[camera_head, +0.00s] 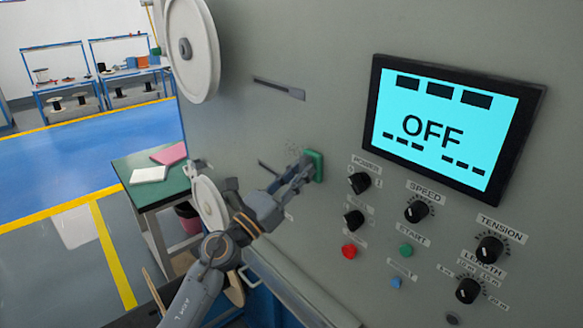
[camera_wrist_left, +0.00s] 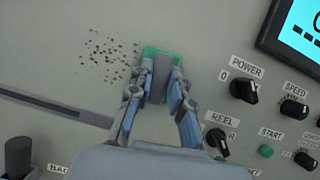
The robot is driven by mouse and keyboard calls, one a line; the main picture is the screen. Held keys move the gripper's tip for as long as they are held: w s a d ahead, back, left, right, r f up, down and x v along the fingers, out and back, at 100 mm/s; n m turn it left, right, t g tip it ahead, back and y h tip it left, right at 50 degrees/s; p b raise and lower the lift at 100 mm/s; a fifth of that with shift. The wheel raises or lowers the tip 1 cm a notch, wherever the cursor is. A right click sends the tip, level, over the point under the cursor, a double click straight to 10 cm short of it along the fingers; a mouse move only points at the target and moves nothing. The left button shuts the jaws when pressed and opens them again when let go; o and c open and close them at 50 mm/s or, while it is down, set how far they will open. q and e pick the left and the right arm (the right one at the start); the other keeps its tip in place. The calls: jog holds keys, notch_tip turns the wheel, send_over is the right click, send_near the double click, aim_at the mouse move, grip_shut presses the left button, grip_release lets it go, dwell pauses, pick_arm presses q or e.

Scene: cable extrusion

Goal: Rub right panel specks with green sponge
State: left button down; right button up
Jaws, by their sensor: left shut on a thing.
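My left gripper (camera_head: 302,171) is shut on the green sponge (camera_head: 316,165) and holds it at the grey machine panel (camera_head: 330,60). In the left wrist view the sponge (camera_wrist_left: 152,51) shows between and behind the fingers of the gripper (camera_wrist_left: 158,72). Dark specks (camera_wrist_left: 110,55) are scattered on the panel just left of the sponge. The specks (camera_head: 292,148) look faint in the head view. Whether the sponge touches the panel is hard to tell. My right gripper is not in view.
Right of the sponge are the POWER knob (camera_head: 359,182), other knobs and buttons, and a screen (camera_head: 450,125) reading OFF. A slot (camera_wrist_left: 50,105) runs left below the specks. A white reel (camera_head: 190,50) and a green-topped table (camera_head: 150,175) stand left.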

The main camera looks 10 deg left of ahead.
pick_arm(q)
jog(key=shift+w+a+f+b, duration=0.1)
jog(key=shift+w+a+b, duration=0.9)
jog(key=shift+a, duration=0.2)
jog(key=shift+w+a+f+b, duration=0.1)
jog(key=shift+w+a+b, duration=0.8)
jog(key=shift+a+b, duration=0.25)
jog(key=shift+w+a+r, duration=0.1)
jog(key=shift+w+a, duration=0.15)
jog(key=shift+a, duration=0.15)
jog(key=shift+w+a+b, duration=0.6)
jog(key=shift+a+b, duration=0.15)
jog(key=shift+b, duration=0.4)
jog(key=shift+w+a, duration=0.25)
jog(key=shift+a, duration=0.05)
jog(key=shift+w+a+b, duration=0.2)
jog(key=shift+a+b, duration=0.05)
jog(key=shift+b, duration=0.05)
jog(key=shift+s, duration=0.15)
